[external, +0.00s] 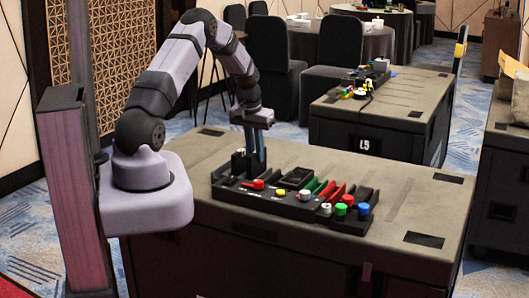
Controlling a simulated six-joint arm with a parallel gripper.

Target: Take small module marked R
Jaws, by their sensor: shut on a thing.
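My gripper (256,170) points straight down over the back left part of a black tray (290,208). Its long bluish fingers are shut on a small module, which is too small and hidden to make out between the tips. I cannot read an R or any other mark at this size. A dark upright block (238,161) stands just left of the fingers. I cannot tell whether the gripped module is still in the tray or lifted clear.
The tray holds red (259,184), yellow (281,192), green (340,209) and blue (364,209) knobs, and coloured slots to the right. The case top (410,200) is clear right of the tray. A second case (385,105) with gear stands behind.

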